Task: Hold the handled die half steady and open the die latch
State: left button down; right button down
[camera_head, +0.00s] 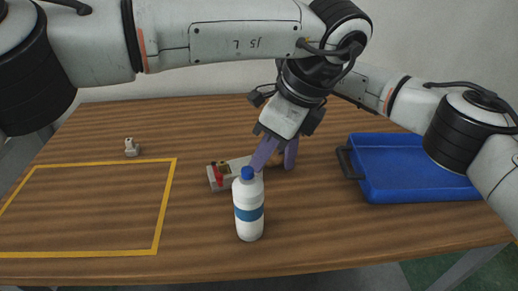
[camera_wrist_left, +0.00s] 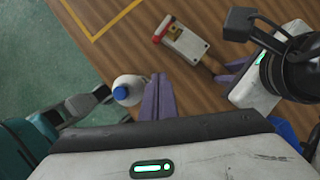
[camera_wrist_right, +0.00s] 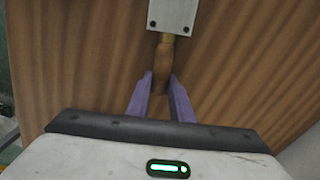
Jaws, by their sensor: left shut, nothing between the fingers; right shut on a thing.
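The die is a pale grey block (camera_head: 235,171) with a red latch (camera_head: 216,175) at its left end. It lies on the table; it also shows in the left wrist view (camera_wrist_left: 187,42). A brown handle (camera_wrist_right: 162,58) with a brass collar extends from the die's near end in the right wrist view. My right gripper (camera_wrist_right: 161,82) is shut on this handle; in the head view it is partly hidden behind my left wrist. My left gripper (camera_wrist_left: 161,77) is shut and empty, between the bottle and the die's handle side in its wrist view, apart from the latch.
A white bottle with a blue cap (camera_head: 249,212) stands just in front of the die, close to my left fingers. A blue tray (camera_head: 420,186) is at the right. A yellow taped outline (camera_head: 165,205) and a small pale fitting (camera_head: 131,148) are at the left.

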pick_arm(q)
jog(key=x, duration=0.6)
jog(key=a, duration=0.1)
jog(key=w+a, duration=0.1)
jog(key=a, duration=0.1)
jog(key=shift+w+f, duration=0.2)
jog(key=shift+w, duration=0.15)
jog(key=shift+w+a, duration=0.2)
jog(key=shift+a, duration=0.1)
